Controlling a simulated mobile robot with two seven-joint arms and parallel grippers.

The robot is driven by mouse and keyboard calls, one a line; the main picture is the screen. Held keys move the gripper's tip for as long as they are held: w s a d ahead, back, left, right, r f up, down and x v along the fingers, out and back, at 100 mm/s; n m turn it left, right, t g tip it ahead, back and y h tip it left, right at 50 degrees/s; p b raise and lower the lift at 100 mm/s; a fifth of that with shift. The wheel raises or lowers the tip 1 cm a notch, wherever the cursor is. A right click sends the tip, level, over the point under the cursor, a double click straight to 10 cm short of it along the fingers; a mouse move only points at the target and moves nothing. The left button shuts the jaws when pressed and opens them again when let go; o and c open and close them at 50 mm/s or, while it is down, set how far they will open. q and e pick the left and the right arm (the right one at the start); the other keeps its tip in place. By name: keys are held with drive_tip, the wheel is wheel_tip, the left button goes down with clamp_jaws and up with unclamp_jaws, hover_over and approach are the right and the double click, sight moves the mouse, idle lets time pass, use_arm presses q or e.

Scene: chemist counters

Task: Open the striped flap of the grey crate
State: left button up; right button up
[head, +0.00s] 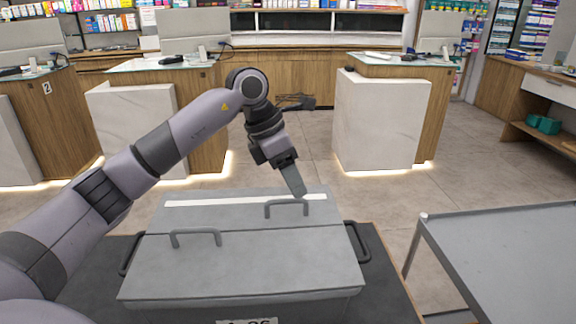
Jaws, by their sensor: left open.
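The grey crate (240,306) stands in front of me with its top covered by two flaps. The far flap, the striped flap (235,213), has a white stripe (230,201) across it and lies flat. Its bar handle (287,203) is right of centre. The near flap (245,265) is plain and lies flat, with its own bar handle (195,233) at left. My left gripper (297,193) points down at the striped flap's handle, at its right part, and is open. I cannot tell whether the fingers touch or straddle the bar. My right gripper is not in view.
The crate sits on a dark surface (388,290) and has dark side grips (358,243). A grey metal table (505,250) stands at right, with a floor gap between. Counters with white panels (380,120) stand farther back, with open floor before them.

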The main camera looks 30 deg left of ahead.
sight(301, 212)
use_arm(q)
drive_tip(key=shift+x, duration=2.4)
clamp_jaws()
drive_tip(key=shift+w+a+r+p, duration=0.2)
drive_tip(key=shift+w+r+p, duration=0.15)
drive_tip(key=shift+r+p, duration=0.45)
drive_tip(key=shift+w+a+r+p, duration=0.25)
drive_tip(key=shift+r+p, duration=0.2)
drive_tip(key=shift+r, duration=0.2)
drive_tip(key=shift+w+a+r, duration=0.15)
drive_tip(key=shift+w+r, duration=0.1)
drive_tip(key=shift+r, duration=0.05)
drive_tip(key=shift+p, duration=0.3)
